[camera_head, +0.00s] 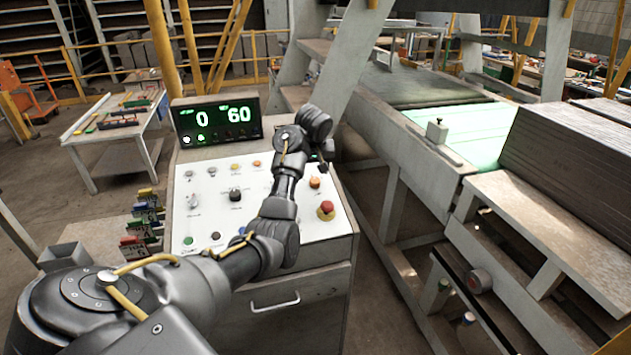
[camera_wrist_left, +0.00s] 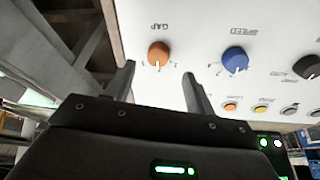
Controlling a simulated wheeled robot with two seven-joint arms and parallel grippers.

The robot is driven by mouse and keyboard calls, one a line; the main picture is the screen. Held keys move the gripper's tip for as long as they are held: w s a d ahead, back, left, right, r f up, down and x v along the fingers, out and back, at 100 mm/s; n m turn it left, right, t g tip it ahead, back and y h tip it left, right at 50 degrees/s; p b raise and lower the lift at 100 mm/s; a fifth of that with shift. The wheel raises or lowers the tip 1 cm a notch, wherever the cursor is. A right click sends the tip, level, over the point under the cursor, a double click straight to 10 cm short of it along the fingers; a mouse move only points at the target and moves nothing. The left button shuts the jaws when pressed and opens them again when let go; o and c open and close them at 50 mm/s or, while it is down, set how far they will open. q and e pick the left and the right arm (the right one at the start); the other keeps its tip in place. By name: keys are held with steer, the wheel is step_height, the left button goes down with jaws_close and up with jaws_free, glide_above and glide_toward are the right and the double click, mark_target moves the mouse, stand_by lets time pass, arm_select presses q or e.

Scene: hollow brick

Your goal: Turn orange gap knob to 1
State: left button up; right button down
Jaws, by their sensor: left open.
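The orange gap knob (camera_wrist_left: 158,52) sits on the white control panel, beside the upside-down label GAP in the left wrist view. A white pointer mark shows on its edge facing my gripper. In the head view the orange knob (camera_head: 314,183) is at the panel's right side, just below my left gripper (camera_head: 322,166). In the left wrist view my left gripper (camera_wrist_left: 159,72) is open and empty, with its two fingers apart and the knob seen in the gap between their tips. Whether the fingers reach around the knob cannot be told. My right gripper is not in view.
A blue knob (camera_wrist_left: 234,60) labelled SPEED is beside the orange one. A red stop button (camera_head: 326,210) stands at the panel's right edge. The display (camera_head: 217,121) reads 0 and 60. A conveyor machine (camera_head: 430,125) lies to the right. My arm hides part of the panel.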

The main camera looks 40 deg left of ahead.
mark_target(315, 180)
arm_select(q)
steer(key=p+x, duration=0.1)
steer(key=x, duration=0.3)
steer(key=shift+w+a+f, duration=0.15)
steer(key=shift+w, duration=0.05)
steer(key=shift+f, duration=0.3)
steer(key=shift+w+f, duration=0.1)
steer(key=shift+f, duration=0.1)
steer(key=shift+w+f, duration=0.15)
steer(key=shift+f, duration=0.1)
steer(key=c, duration=1)
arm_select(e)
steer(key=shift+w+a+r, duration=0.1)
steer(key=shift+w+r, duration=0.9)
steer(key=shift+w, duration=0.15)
